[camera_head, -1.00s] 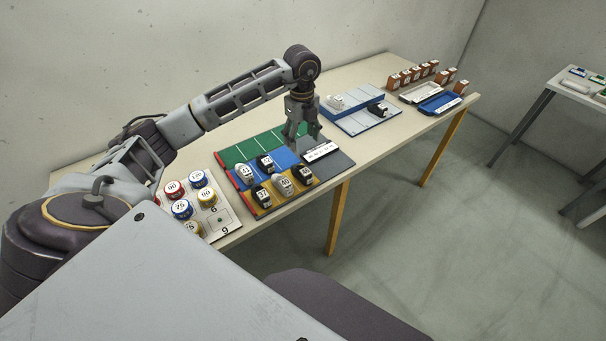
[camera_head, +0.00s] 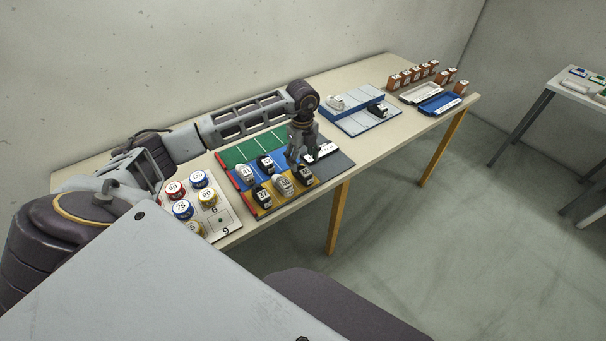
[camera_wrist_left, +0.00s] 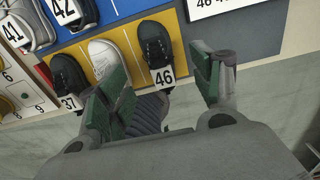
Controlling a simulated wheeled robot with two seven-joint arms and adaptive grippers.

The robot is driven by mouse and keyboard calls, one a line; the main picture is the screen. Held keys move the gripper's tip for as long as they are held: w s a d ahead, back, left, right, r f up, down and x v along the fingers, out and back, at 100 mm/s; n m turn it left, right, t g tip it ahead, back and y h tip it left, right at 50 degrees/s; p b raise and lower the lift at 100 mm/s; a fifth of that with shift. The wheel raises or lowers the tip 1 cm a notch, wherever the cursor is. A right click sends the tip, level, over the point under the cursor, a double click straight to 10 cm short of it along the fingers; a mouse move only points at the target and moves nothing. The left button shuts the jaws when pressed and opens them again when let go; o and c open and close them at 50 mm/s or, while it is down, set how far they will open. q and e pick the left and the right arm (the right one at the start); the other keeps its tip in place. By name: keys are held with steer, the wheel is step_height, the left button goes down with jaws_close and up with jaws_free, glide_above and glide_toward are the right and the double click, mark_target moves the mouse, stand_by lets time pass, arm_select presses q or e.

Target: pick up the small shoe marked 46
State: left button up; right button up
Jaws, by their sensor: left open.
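The small black shoe marked 46 (camera_head: 306,173) stands at the right end of the front yellow row on the coloured board. In the left wrist view the black shoe (camera_wrist_left: 154,42) shows with its white 46 label, near the board's edge. My left gripper (camera_head: 300,158) is over the board, just behind and above this shoe, pointing down. In the left wrist view the open left gripper (camera_wrist_left: 158,84) has its green-padded fingers apart, with the 46 label showing between them. Nothing is held. My right gripper is not in view.
A light shoe marked 40 (camera_wrist_left: 105,58) stands beside it, then a black shoe marked 37 (camera_wrist_left: 69,75). Shoes marked 41 and 42 stand behind on blue. A white sign (camera_head: 320,152) lies right of the rows. Numbered round pieces (camera_head: 182,209) are at left.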

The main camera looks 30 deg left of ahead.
mark_target(303, 169)
arm_select(q)
steer(key=shift+f, duration=0.2)
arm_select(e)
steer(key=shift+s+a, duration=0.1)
arm_select(q)
steer(key=shift+s+d+f, duration=0.15)
steer(key=shift+f, duration=0.7)
steer(key=shift+f+p, duration=0.45)
steer(key=shift+f, duration=1.25)
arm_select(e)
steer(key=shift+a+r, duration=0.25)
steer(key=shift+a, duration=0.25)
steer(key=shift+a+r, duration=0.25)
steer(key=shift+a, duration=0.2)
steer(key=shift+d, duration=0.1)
